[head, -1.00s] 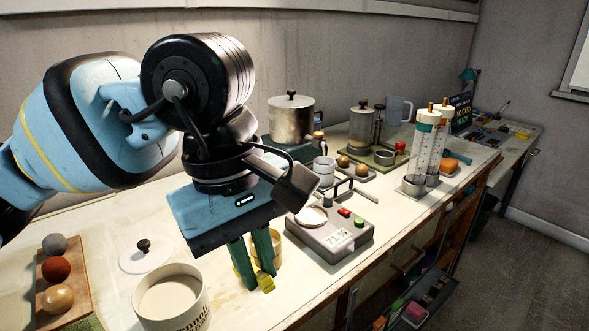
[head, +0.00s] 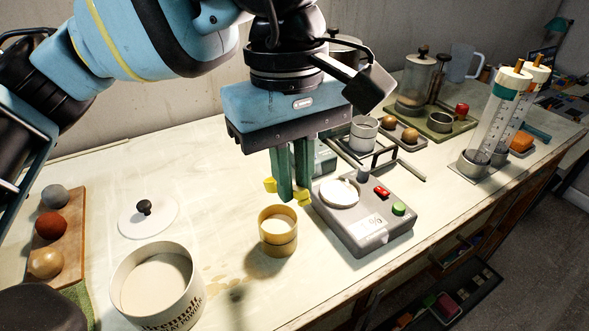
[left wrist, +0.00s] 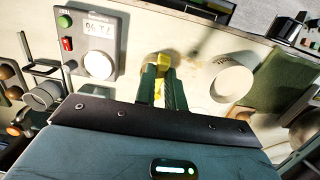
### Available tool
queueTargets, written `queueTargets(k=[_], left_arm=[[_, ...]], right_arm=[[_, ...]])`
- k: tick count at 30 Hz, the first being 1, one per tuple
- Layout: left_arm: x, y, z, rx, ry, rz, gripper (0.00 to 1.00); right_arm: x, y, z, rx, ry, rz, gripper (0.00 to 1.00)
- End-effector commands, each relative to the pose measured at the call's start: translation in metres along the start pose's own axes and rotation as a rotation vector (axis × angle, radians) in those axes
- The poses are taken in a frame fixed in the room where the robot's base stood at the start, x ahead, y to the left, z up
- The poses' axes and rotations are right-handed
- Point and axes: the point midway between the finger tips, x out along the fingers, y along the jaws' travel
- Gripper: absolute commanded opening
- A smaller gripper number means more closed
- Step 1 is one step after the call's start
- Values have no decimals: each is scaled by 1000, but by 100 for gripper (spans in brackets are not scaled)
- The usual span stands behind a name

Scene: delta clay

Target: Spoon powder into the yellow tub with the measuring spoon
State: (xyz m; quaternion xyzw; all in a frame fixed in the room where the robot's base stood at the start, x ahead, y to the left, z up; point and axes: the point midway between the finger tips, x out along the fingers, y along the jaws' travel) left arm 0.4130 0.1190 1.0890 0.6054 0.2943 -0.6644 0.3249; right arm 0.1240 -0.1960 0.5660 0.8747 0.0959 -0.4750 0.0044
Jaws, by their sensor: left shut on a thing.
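The yellow tub (head: 278,246) stands upright on the bench, with pale contents visible inside. My left gripper (head: 288,190) is just behind and above it in the head view, pointing down, apart from its rim. Its green fingers are shut on a small yellow thing (head: 270,185), apparently the measuring spoon; the fingers hide most of it, so I cannot tell whether it carries powder. In the left wrist view the fingers (left wrist: 162,85) also show yellow at their tips. A large cream canister (head: 180,308) of pale powder stands open to the left. My right gripper is not in view.
A grey scale (head: 370,240) with a white dish stands right of the tub. A white lid (head: 148,220) with a black knob lies behind the canister. A wooden tray (head: 75,235) with 3 balls is at left. Glass cylinders (head: 500,115) stand at right. Bench between lid and tub is clear.

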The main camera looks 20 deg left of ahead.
Motion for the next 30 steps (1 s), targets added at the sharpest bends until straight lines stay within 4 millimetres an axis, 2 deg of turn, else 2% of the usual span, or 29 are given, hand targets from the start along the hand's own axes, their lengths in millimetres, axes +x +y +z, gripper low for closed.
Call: queueTargets(k=[10,23,26,30], left_arm=[[-23,0,2,-2,1,4,0],[-25,0,2,1,-1,2,0],[-26,-2,-2,22,-7,0,0],[-28,-10,-16,111,-29,-9,0]], right_arm=[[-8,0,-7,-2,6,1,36],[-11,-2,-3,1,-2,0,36],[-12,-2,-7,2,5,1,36],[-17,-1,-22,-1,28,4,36]])
